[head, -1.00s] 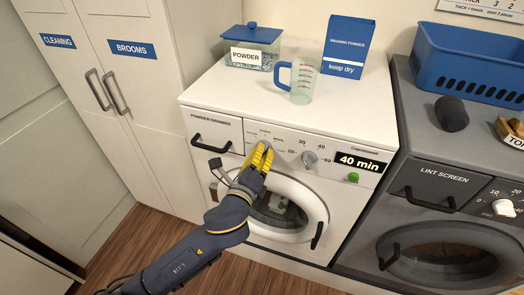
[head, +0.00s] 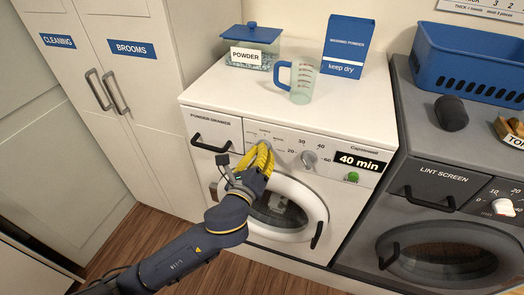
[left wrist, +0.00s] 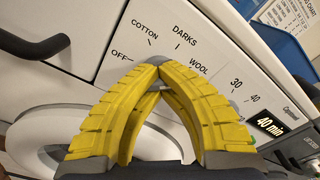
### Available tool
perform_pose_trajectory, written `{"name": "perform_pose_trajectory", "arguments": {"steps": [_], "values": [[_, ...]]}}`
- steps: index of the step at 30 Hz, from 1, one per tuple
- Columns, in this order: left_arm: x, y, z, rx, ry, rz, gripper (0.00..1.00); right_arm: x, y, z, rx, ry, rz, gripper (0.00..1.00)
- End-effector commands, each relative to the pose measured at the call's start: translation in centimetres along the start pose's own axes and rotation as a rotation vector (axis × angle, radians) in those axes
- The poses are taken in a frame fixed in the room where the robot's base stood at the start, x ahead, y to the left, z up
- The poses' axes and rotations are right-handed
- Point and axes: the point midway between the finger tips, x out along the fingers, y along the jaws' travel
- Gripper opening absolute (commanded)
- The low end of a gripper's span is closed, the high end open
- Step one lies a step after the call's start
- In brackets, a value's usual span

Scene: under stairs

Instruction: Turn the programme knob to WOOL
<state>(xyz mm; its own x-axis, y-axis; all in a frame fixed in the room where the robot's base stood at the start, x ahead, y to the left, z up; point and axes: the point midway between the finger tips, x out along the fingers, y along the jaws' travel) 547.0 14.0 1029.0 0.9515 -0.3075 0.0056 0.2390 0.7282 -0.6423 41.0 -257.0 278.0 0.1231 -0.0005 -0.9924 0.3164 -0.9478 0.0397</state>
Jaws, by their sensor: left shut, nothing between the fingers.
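The washing machine (head: 225,150) has a control panel below its white top. My left gripper (head: 262,149), with yellow ribbed fingers, is at the panel's left dial. In the left wrist view its fingertips (left wrist: 158,68) meet with nothing between them, and a small grey patch shows at the tips. The fingers hide the programme knob, so I cannot tell its pointer direction or whether they touch it. The labels OFF (left wrist: 121,56), COTTON (left wrist: 145,27), DARKS (left wrist: 184,35) and WOOL (left wrist: 198,68) ring that spot. My right gripper is not in view.
The temperature knob (head: 309,158) is just right of my fingers, with a green button (head: 352,177) farther right. The powder drawer's black handle (head: 210,144) is to the left. A measuring jug (head: 302,82) and powder box (head: 343,48) stand on top.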

Motion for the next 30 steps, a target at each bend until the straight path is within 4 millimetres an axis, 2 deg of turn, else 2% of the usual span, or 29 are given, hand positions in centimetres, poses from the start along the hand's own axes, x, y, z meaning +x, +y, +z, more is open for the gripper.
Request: {"name": "perform_pose_trajectory", "arguments": {"steps": [1, 5, 20, 30], "values": [[-0.15, 0.29, -0.91, -0.002, 0.019, 0.006, 0.00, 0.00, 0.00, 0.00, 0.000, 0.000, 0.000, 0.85], [-0.16, 0.34, -0.94, -0.002, 0.020, 0.007, 0.00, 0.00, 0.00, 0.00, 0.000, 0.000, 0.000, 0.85], [-0.09, 0.20, -0.63, -0.002, 0.013, 0.004, 0.58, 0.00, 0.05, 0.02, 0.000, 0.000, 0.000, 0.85], [-0.36, 0.15, -0.35, -0.001, 0.007, 0.003, 0.60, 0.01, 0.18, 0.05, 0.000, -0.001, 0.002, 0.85]]}}
